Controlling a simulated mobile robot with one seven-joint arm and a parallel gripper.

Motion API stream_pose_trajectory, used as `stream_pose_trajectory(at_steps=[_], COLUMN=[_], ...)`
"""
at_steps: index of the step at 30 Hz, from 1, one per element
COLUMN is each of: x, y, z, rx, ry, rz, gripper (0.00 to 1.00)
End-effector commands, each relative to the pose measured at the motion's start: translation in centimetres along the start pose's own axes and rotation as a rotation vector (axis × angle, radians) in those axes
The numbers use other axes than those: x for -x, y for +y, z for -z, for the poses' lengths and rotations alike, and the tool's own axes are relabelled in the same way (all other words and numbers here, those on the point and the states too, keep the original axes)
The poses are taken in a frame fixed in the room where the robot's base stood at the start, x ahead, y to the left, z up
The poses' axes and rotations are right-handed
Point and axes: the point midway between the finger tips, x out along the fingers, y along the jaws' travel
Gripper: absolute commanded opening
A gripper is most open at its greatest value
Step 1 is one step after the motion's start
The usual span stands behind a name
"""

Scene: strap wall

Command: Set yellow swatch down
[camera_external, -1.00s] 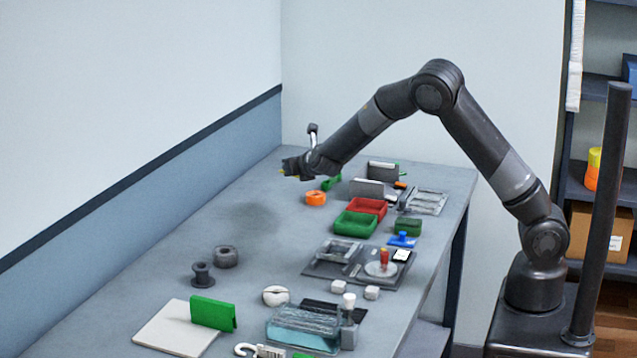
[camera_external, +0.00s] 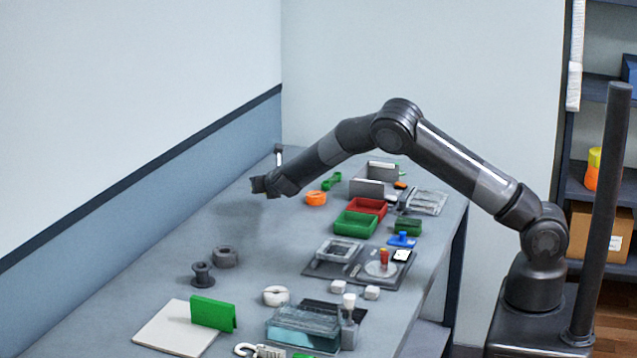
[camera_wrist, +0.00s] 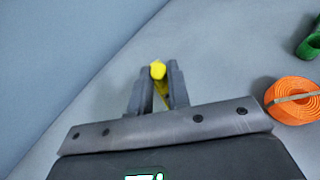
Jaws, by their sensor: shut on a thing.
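The yellow swatch (camera_wrist: 158,72) shows in the wrist view as a small yellow piece between the fingertips of my gripper (camera_wrist: 159,88). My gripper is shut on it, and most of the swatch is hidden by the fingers. In the external view my gripper (camera_external: 259,185) is over the far part of the grey table (camera_external: 160,290), near the wall side. The swatch cannot be made out in that view. I cannot tell whether the swatch touches the table.
An orange tape roll (camera_external: 316,198) and a green part (camera_external: 331,181) lie right of my gripper. Red (camera_external: 384,208) and green (camera_external: 342,228) trays stand farther right. Dark spools (camera_external: 203,275) stand nearer the camera. The table between the gripper and spools is clear.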

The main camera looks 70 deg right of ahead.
Motion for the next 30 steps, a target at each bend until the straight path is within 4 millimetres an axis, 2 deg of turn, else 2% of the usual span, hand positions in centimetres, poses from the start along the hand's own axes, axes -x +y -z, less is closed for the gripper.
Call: stream_pose_trajectory(at_steps=[4,11,23,24,30], x=[-0.4,-1.5,-1.7,-1.7,-1.7], y=[0.5,0.5,0.5,0.5,0.5], z=[0.9,3.8,4.2,4.3,4.2], rx=[0.000,0.001,-0.001,-0.001,-0.001], ry=[0.001,0.001,0.000,0.000,0.000], rz=[0.001,0.001,0.000,0.000,0.000], gripper=[0.00,0.00,0.00,0.17,0.34])
